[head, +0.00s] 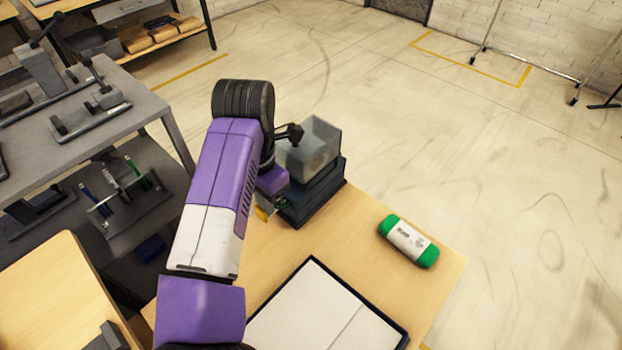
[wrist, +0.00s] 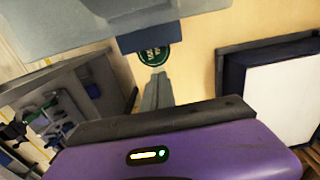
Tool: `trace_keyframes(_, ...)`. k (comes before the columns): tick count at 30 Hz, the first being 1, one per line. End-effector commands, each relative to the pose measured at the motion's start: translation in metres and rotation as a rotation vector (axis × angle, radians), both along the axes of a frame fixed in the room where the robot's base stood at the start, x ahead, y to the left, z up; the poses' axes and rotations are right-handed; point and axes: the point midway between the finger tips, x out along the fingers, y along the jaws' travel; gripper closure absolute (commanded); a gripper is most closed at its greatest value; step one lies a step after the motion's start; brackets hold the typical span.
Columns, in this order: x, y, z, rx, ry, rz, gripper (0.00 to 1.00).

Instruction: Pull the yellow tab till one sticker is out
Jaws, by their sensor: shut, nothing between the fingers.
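The sticker dispenser, a grey box on a dark base (head: 318,190), stands at the back of the wooden table. In the wrist view its grey underside (wrist: 80,28) fills the top. A round green sticker (wrist: 153,55) with pale lettering shows at its lower edge. My gripper (wrist: 158,78) is shut and empty, its fingertips just below the sticker in the picture; I cannot tell if they touch it. In the head view a small yellow piece (head: 262,213), perhaps the tab, shows beside the dispenser's base. My arm hides most of the gripper there.
A green package with a white label (head: 408,241) lies at the table's right. A dark-rimmed white board or tray (head: 318,312) lies in front and shows at right in the wrist view (wrist: 285,95). A grey shelf unit (head: 150,100) with stands is at left.

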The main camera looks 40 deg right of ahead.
Motion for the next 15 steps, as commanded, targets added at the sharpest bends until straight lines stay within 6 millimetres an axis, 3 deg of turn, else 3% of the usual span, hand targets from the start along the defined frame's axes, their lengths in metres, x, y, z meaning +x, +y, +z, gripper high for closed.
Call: trace_keyframes(15, -0.004, 0.019, 0.002, 0.001, 0.0, -0.001, 1.0)
